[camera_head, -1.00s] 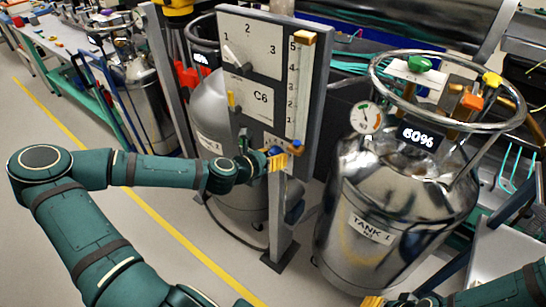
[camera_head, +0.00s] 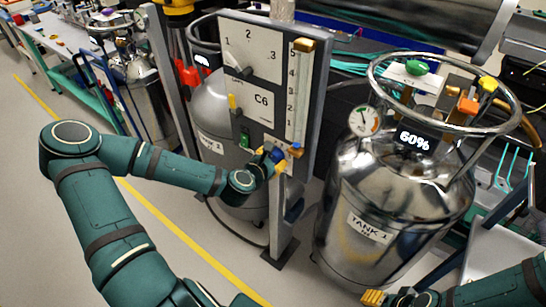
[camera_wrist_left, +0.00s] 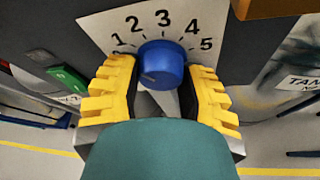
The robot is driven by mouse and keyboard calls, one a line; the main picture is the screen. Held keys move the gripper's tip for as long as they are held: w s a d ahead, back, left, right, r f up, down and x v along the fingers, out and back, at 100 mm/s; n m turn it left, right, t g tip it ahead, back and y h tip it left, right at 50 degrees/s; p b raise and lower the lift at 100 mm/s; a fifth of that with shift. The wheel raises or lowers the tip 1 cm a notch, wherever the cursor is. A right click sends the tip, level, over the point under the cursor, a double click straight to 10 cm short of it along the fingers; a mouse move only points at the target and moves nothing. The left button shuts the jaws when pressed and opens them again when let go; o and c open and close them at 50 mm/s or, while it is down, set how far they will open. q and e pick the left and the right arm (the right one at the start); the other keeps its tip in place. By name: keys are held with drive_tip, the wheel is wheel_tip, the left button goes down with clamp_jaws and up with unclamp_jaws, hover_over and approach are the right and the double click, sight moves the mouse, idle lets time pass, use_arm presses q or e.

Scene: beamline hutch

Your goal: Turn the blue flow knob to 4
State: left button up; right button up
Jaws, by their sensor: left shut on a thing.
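The blue flow knob (camera_wrist_left: 161,62) sits on a white dial plate (camera_wrist_left: 115,22) numbered up to 5 in the left wrist view. A small dark mark shows at the lower left of its face; I cannot tell which number it points to. My left gripper (camera_wrist_left: 163,88) is shut on the knob, one yellow finger on each side. In the head view the left gripper (camera_head: 270,163) is at the panel's lower part, around the blue knob (camera_head: 276,155). My right gripper (camera_head: 372,298) is at the bottom edge, away from the panel; its opening is unclear.
The grey panel (camera_head: 318,100) carries a 1-2-3 dial plate (camera_head: 262,48), a C6 label and a vertical scale. A green switch (camera_wrist_left: 67,79) is left of the knob; an orange block (camera_head: 295,150) is close on its right. A shiny tank (camera_head: 345,255) stands to the right.

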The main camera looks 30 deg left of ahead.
use_arm(q)
drive_tip(key=shift+m+y+b, duration=0.3)
drive_tip(key=shift+m+y, duration=0.3)
drive_tip(key=shift+m, duration=0.4)
drive_tip(key=shift+m+t+y+b, duration=0.55)
drive_tip(key=shift+m+b, duration=0.2)
drive_tip(key=shift+m, duration=0.25)
drive_tip(key=m+t+y+b, duration=0.1)
drive_tip(key=m+b, duration=0.1)
drive_tip(key=m+y+b, duration=0.1)
drive_tip(key=m+b, duration=0.2)
drive_tip(key=shift+t, duration=0.35)
drive_tip(key=shift+m+t+b, duration=0.4)
drive_tip(key=shift+m+b, duration=0.05)
drive_tip(key=shift+m, duration=0.55)
drive_tip(key=shift+r+m+t+y, duration=0.15)
drive_tip(key=shift+m+t+y, duration=0.15)
drive_tip(key=shift+m, duration=0.9)
drive_tip(key=o, duration=1.2)
